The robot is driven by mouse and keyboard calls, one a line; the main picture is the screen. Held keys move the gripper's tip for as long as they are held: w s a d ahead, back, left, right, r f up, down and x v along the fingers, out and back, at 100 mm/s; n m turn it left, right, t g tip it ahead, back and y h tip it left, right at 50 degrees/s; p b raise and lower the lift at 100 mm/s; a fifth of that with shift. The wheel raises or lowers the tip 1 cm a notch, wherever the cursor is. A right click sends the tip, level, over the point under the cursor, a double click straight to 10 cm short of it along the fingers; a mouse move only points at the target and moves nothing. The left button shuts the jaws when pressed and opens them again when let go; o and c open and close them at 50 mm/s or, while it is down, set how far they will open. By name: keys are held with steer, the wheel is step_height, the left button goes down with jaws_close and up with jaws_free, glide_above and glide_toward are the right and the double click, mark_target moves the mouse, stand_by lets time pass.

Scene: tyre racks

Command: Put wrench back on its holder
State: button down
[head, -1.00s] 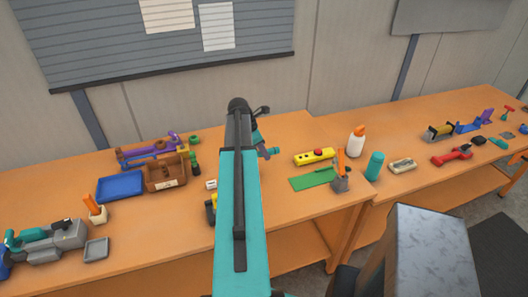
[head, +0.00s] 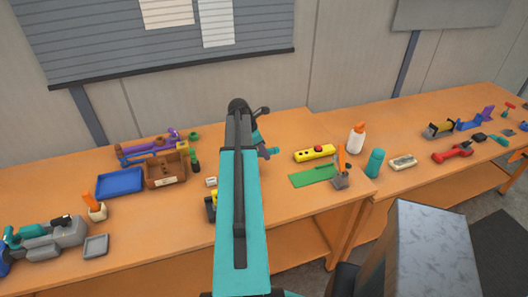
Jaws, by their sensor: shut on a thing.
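My teal arm (head: 240,215) rises through the middle of the head view and bends over at a dark joint at its top. A short teal and dark part of my arm (head: 262,143) shows just right of it, over the back of the bench. My gripper's fingers are hidden behind the arm, so what they hold does not show. I cannot pick out the wrench or its holder with certainty. A long purple and blue tool (head: 150,150) lies at the back left of the bench, too small to identify.
The orange workbench (head: 155,225) holds a blue tray (head: 120,182), a brown caddy (head: 166,170), a yellow box with a red button (head: 315,153), a green mat (head: 312,178), a white bottle (head: 356,138) and a teal cylinder (head: 375,162).

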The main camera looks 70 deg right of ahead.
mark_target(259, 152)
steer(key=shift+f+b, duration=0.8)
steer(key=shift+f, duration=1.85)
stand_by(0.7)
steer(key=c, duration=0.9)
jaws_free()
steer(key=shift+r, duration=0.1)
steer(key=shift+p+v, duration=1.7)
steer(key=shift+v, duration=0.9)
steer(key=shift+p+v, duration=0.35)
steer(key=shift+v, duration=1.95)
steer(key=shift+w+a, duration=0.1)
steer(key=shift+w, duration=0.05)
steer(key=shift+v, duration=4.9)
